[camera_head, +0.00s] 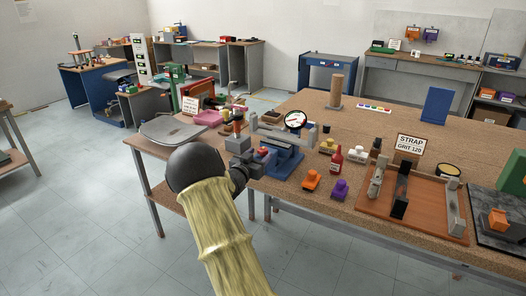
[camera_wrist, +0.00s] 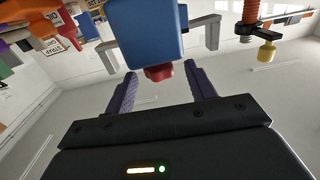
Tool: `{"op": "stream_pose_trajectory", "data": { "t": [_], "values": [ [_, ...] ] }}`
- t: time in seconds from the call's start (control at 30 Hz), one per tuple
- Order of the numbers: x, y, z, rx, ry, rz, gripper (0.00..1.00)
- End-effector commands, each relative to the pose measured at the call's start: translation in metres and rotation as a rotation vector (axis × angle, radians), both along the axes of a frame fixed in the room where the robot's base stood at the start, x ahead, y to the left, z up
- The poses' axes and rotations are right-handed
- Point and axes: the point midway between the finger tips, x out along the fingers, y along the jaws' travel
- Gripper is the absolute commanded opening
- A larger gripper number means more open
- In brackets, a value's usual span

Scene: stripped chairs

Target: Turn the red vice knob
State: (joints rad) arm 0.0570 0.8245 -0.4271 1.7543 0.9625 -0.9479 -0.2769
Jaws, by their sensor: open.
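The red vice knob (camera_wrist: 159,73) shows in the wrist view at the end of a blue block of the vice (camera_wrist: 146,32). My gripper (camera_wrist: 160,82) is open, with one purple finger on each side of the knob. I see a gap between each finger and the knob, so it is not gripped. In the head view the blue vice (camera_head: 282,160) stands near the front edge of the workbench. A small red part (camera_head: 263,151) shows there beside my gripper (camera_head: 252,160). My arm and wrist hide part of the vice's near left side.
A red bottle (camera_head: 335,162), an orange piece (camera_head: 311,179) and a purple piece (camera_head: 340,190) stand right of the vice. A brown tray (camera_head: 430,215) lies further right. The floor before the bench is clear.

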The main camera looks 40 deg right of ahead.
Motion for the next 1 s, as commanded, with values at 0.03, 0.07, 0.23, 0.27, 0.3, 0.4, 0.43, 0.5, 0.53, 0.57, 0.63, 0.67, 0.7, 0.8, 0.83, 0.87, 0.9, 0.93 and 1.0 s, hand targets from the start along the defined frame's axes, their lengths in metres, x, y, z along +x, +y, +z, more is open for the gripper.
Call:
{"op": "stream_pose_trajectory", "data": {
  "t": [0.03,0.07,0.23,0.27,0.3,0.4,0.43,0.5,0.53,0.57,0.63,0.67,0.7,0.8,0.83,0.87,0.9,0.93,1.0],
  "values": [
    [0.003,-0.009,0.001,-0.001,0.0,-0.002,0.55],
    [0.005,-0.012,0.001,0.0,0.0,-0.002,0.55],
    [0.012,-0.026,0.0,0.0,0.001,0.0,0.55],
    [0.013,-0.027,0.0,0.0,0.001,0.0,0.55],
    [0.013,-0.028,0.0,0.0,0.001,0.001,0.55],
    [0.014,-0.028,0.0,0.0,0.001,0.001,0.55],
    [0.013,-0.028,0.0,0.0,0.001,0.001,0.55],
    [0.013,-0.028,0.0,0.0,0.001,0.001,0.55],
    [0.013,-0.028,0.0,0.0,0.001,0.001,0.55],
    [0.013,-0.028,0.0,0.0,0.001,0.001,0.51],
    [0.013,-0.028,0.0,0.0,0.001,0.001,0.37],
    [0.013,-0.028,0.0,0.0,0.001,0.001,0.32],
    [0.013,-0.028,0.0,0.0,0.001,0.001,0.24],
    [0.014,-0.028,0.0,0.0,0.0,0.001,0.1],
    [0.013,-0.033,0.0,0.0,0.001,0.0,0.1],
    [0.014,-0.031,0.0,0.0,0.001,0.001,0.1],
    [0.014,-0.03,0.0,0.0,0.001,0.002,0.1],
    [0.014,-0.029,0.0,0.0,0.001,0.003,0.1],
    [0.014,-0.028,0.0,-0.001,0.0,0.007,0.1]
  ]
}}
